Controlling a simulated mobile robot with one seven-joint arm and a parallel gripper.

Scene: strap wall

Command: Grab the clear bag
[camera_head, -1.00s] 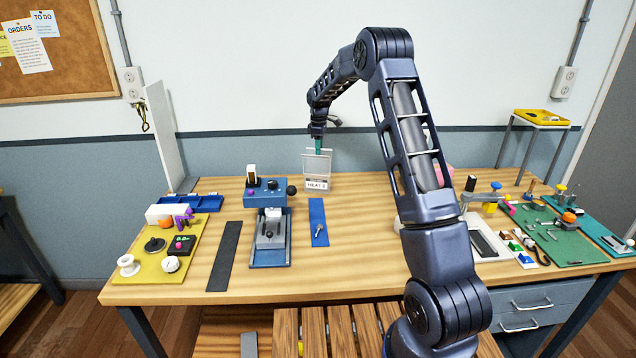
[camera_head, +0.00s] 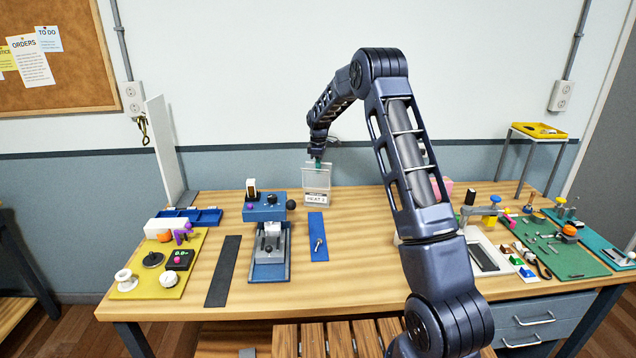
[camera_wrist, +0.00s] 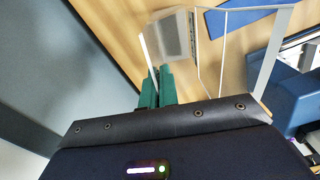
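In the head view a pale see-through panel (camera_head: 317,178) stands upright behind a small box labelled "HEAT 2" (camera_head: 317,199) at the table's back; it may be the clear bag, but I cannot tell for sure. My gripper (camera_head: 318,163) points down at the panel's top edge. In the wrist view my green fingers (camera_wrist: 157,88) sit close together, with a narrow gap hardly to be made out. A thin white edge (camera_wrist: 151,50) runs out from them beside a blurred grey box-like thing (camera_wrist: 172,37). Whether the fingers touch or hold anything is unclear.
A blue machine (camera_head: 268,208) with a black knob stands left of the panel. A blue strip (camera_head: 318,240) with a small metal part lies in front. A tall white board (camera_head: 165,150) stands at the left. The wall is close behind. Tools crowd the right side.

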